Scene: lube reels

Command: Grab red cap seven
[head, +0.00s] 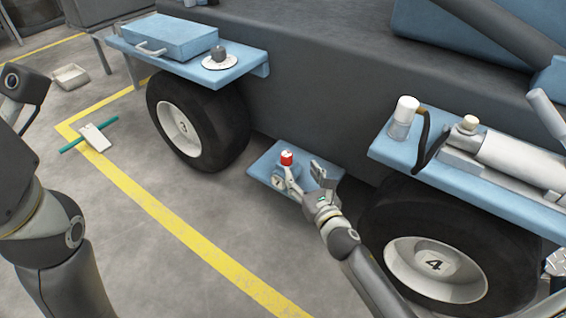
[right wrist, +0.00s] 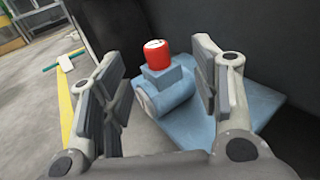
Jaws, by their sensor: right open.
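A red cap (head: 286,158) sits on top of a small blue fitting (head: 284,174) on a low blue step between the two wheels. In the right wrist view, the red cap (right wrist: 157,54) stands upright on the blue block of the fitting (right wrist: 168,92), beyond and between my fingers. Its top has a pale face with a mark too small to read. My right gripper (head: 302,180) is open and empty, close to the cap; its two fingers (right wrist: 160,95) stand wide apart in the right wrist view. My left arm is at the left edge, and its gripper cannot be made out.
The low blue step (head: 325,177) lies under the vehicle's dark side. Tyres stand on both sides, the right one (head: 435,265) marked 4. Blue shelves hold a case (head: 168,38) and a grey cylinder (head: 520,158).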

